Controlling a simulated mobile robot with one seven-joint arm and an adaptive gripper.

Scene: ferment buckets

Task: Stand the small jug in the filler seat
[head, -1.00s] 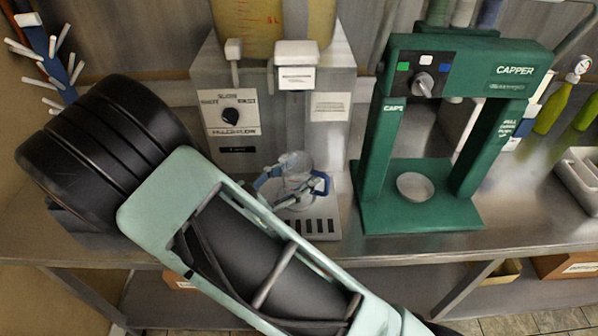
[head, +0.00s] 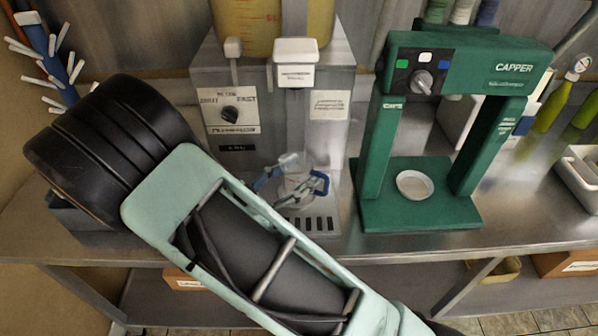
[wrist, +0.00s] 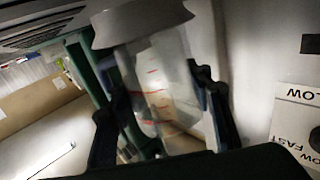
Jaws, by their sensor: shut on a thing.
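The small jug (head: 294,170) is clear, with a blue part at its side, and shows at the grey filler machine (head: 231,101), just above its slotted drip tray (head: 308,224). My gripper (head: 291,187) is shut on the jug, its fingers on both sides. In the wrist view the jug (wrist: 162,88) is between my two dark fingers (wrist: 165,112), with red marks on its clear wall and a grey part across its top end. The jug's base and the seat under it are partly hidden by my arm and gripper, so I cannot tell whether it touches the seat.
The green capper (head: 513,70) stands right of the filler, with a pale round disc (head: 414,185) on its base. A blue peg rack (head: 55,62) is at the far left. Green bottles (head: 552,104) and a grey tray (head: 580,172) are at the right.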

